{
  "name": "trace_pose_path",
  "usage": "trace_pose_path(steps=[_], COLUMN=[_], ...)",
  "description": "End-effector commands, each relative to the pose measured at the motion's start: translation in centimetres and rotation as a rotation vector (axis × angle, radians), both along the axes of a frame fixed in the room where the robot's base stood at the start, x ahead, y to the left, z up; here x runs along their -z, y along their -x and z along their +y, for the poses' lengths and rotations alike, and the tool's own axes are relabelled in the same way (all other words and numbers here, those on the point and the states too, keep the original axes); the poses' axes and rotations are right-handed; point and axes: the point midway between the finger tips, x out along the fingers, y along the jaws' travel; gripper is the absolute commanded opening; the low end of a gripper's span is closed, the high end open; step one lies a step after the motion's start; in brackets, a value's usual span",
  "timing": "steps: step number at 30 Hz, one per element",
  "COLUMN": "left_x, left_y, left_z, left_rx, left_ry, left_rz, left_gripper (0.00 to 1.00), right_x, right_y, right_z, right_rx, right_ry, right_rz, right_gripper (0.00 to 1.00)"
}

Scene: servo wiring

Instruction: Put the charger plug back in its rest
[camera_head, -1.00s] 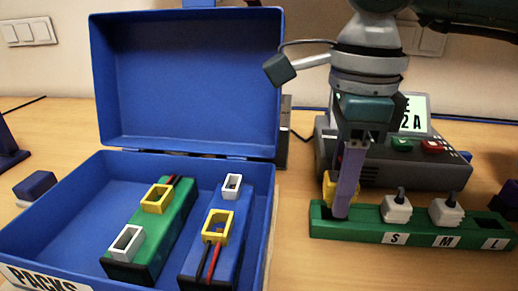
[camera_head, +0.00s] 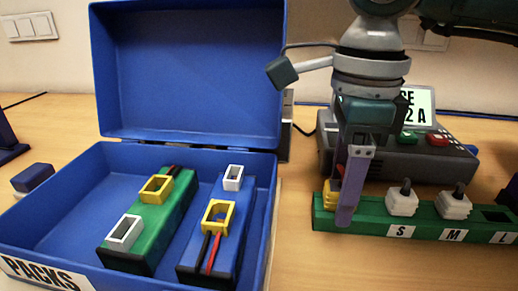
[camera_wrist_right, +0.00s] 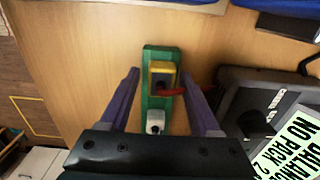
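The yellow charger plug (camera_head: 329,196) sits at the left end of the green rail (camera_head: 372,229), partly hidden behind a finger of my right gripper (camera_head: 347,215). In the right wrist view the yellow plug (camera_wrist_right: 161,68) stands over the green rail (camera_wrist_right: 148,55), with a red wire running off to the right. My right gripper's purple fingers (camera_wrist_right: 161,100) are spread on either side of the plug, with a gap to each side. The gripper is open and holds nothing. My left gripper is not in view.
White plugs (camera_head: 402,202) (camera_head: 453,206) stand at S and M; the L slot looks empty. The grey charger (camera_head: 455,160) is behind the rail. An open blue box (camera_head: 60,230) with green (camera_head: 160,222) and blue (camera_head: 228,195) packs stands left.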

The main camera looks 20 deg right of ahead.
Motion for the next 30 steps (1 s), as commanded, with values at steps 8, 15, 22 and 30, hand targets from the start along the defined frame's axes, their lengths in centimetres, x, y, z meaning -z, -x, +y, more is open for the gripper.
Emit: trace_pose_path(steps=[8, 15, 22, 30], left_x=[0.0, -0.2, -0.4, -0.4], left_y=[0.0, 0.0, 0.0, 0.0], left_z=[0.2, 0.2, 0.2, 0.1], left_rx=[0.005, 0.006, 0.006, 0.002], left_ry=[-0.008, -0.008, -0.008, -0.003], left_rz=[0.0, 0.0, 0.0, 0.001], left_gripper=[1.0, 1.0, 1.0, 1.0], right_x=[0.0, -2.6, -7.3, -9.9], right_y=[0.0, -0.1, -0.1, 0.0], right_z=[0.0, 0.0, 0.0, 0.0], right_rx=[0.0, -0.001, 0.0, -0.001], right_ry=[0.0, -0.001, 0.0, -0.001], right_rz=[0.0, -0.006, -0.005, -0.001], right_gripper=[0.72, 0.72, 0.72, 0.72])
